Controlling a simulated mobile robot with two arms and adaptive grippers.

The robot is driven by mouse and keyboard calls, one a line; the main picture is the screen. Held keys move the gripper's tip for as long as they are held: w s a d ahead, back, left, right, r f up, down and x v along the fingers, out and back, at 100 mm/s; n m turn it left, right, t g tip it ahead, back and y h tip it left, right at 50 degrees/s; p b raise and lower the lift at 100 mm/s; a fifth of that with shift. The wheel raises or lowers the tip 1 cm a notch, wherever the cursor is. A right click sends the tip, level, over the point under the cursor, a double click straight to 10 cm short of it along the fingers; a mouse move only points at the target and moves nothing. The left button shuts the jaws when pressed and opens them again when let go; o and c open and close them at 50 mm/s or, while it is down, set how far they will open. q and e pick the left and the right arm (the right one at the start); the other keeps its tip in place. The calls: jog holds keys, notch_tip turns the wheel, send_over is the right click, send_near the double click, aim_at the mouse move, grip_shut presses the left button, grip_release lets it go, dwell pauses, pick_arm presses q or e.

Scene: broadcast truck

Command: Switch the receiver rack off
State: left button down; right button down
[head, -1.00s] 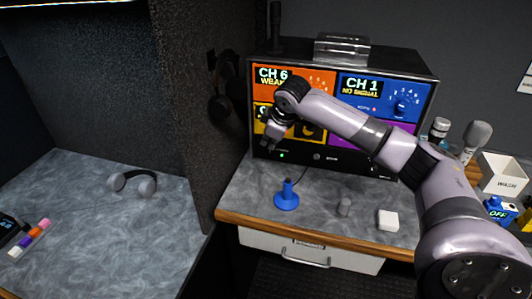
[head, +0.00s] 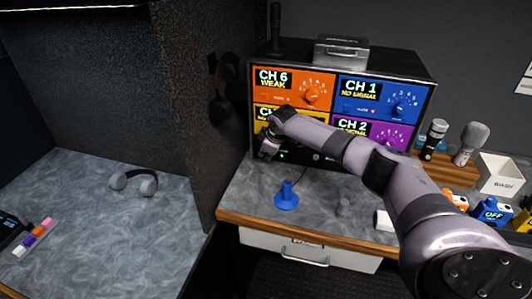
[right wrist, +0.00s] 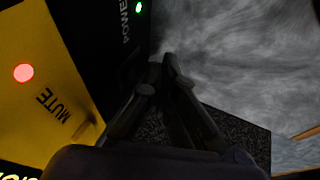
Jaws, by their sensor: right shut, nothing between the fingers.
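The receiver rack (head: 334,92) stands at the back of the counter with orange, blue, yellow and purple channel panels. A green light (head: 282,156) glows on its black bottom strip. In the right wrist view the green light (right wrist: 139,8) sits beside the word POWER, next to the yellow panel (right wrist: 35,75) with its red MUTE light. My right gripper (head: 267,153) is at the rack's lower left, just left of the green light. In the right wrist view its shut, empty fingertips (right wrist: 163,62) show near the strip; contact cannot be told. The power switch itself is not clearly visible.
Microphones (head: 470,143), a white bin (head: 500,174) and coloured packs (head: 492,211) are at right. Headphones (head: 134,182) lie on the left counter, beyond a dark partition.

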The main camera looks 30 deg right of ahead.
dwell(0.4)
jog(key=shift+w+d+f+t+h+p, duration=0.2)
jog(key=shift+f+t+h+p, duration=0.2)
jog(key=shift+t+h+p, duration=0.15)
jog(key=shift+d, duration=0.1)
jog(key=shift+r+p, duration=0.75)
jog(key=shift+r, duration=0.1)
